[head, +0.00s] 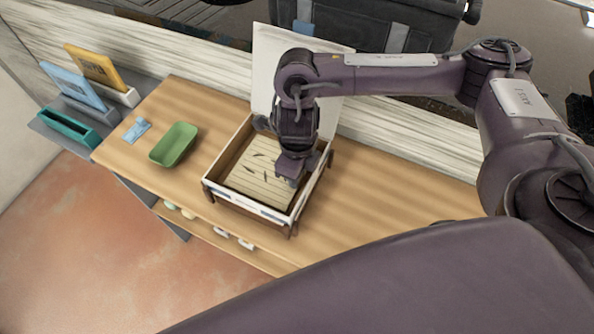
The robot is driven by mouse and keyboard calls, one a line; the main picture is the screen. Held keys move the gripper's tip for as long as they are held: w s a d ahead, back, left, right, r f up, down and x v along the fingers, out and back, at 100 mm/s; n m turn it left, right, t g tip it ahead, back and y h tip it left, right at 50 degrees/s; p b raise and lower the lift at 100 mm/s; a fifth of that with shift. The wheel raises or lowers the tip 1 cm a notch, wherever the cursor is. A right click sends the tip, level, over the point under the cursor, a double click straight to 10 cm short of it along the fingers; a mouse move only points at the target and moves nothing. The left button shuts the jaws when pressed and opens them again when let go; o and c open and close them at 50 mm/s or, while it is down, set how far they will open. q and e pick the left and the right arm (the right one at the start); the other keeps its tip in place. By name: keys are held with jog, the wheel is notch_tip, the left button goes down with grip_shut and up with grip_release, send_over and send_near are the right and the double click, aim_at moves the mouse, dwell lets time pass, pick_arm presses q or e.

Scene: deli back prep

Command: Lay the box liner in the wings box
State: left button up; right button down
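The wings box (222,199) stands on the wooden counter with low white-edged walls and a tall white lid panel (270,62) upright at its back. A pale, striped sheet-like surface with several dark marks (256,176) covers the box floor. I cannot tell whether it is the box liner or the bottom of the box. My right gripper (290,170) points down over the right part of the box, and its arm covers the box's back right area. Its fingertips are too small and shadowed to show whether they are open or hold anything. My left gripper is not in view.
A green tray (174,145) and a small light-blue item (136,130) lie on the counter (380,205) left of the box. A teal holder (68,130) and blue and yellow boards (96,68) stand at the far left. The counter right of the box is clear.

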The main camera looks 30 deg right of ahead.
jog(key=shift+r, duration=0.1)
jog(key=shift+f, duration=0.45)
dwell(0.6)
jog(key=c, duration=1.1)
grip_release()
jog(key=shift+c, duration=0.2)
jog(key=shift+r, duration=0.1)
jog(key=shift+r+p, duration=3.7)
jog(key=shift+r, duration=0.2)
notch_tip(320, 180, up, 8)
jog(key=shift+f, duration=0.15)
